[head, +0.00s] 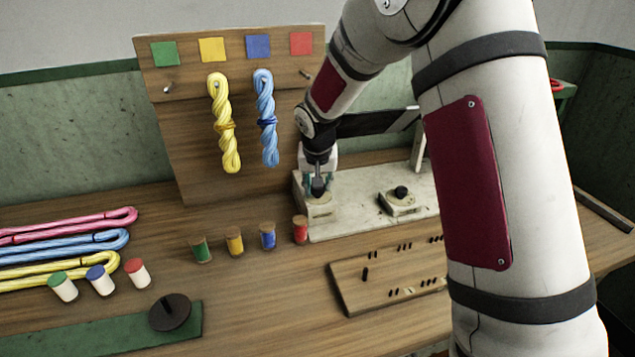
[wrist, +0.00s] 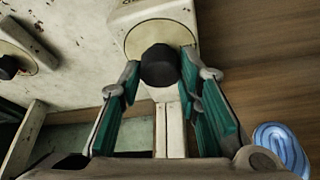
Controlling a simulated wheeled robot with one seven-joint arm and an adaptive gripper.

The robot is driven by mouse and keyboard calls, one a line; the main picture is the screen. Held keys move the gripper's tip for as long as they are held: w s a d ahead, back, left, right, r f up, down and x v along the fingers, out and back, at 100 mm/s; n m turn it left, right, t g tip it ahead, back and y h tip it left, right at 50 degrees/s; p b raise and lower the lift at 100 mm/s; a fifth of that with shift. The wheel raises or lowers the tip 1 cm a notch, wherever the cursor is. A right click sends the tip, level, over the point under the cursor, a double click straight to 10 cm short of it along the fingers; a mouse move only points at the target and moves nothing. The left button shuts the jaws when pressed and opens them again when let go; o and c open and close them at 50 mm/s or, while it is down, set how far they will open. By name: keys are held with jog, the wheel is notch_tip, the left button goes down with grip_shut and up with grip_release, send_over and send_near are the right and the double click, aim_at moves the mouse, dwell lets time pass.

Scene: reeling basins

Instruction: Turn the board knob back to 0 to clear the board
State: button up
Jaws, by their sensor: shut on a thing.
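My gripper (head: 318,184) points down over the left end of a pale, worn control panel (head: 352,222). Its teal-padded fingers (wrist: 160,72) are shut on a black knob (wrist: 160,62), one finger on each side. The knob stands on a round cream dial on a raised pale block (wrist: 178,14). The fingers hide most of this knob in the head view. I cannot read any dial marks or the knob's setting. A second black knob (head: 401,192) sits on its own block further right on the panel, apart from my gripper.
A wooden pegboard (head: 160,120) holds a yellow skein (head: 222,125) and a blue skein (head: 265,115) under coloured squares. A wooden peg block (head: 350,290) lies nearer. My arm covers the right side.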

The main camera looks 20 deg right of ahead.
jog(key=n+p, duration=0.1)
jog(key=n, duration=0.1)
jog(key=n+y+p, duration=0.1)
jog(key=n, duration=0.1)
jog(key=n+y+p, duration=0.1)
jog(key=n, duration=0.1)
jog(key=shift+d+r+n, duration=0.1)
jog(key=shift+d+n, duration=0.2)
jog(key=n+y+p, duration=0.1)
jog(key=n, duration=0.2)
jog(key=shift+w+y, duration=0.1)
jog(key=shift+y, duration=0.2)
jog(key=shift+n+g+y, duration=0.4)
jog(key=shift+n+g, duration=0.1)
jog(key=shift+n, duration=0.8)
jog(key=o, duration=1.1)
jog(key=v, duration=1.1)
jog(key=shift+d+r, duration=0.1)
jog(key=shift+r, duration=0.3)
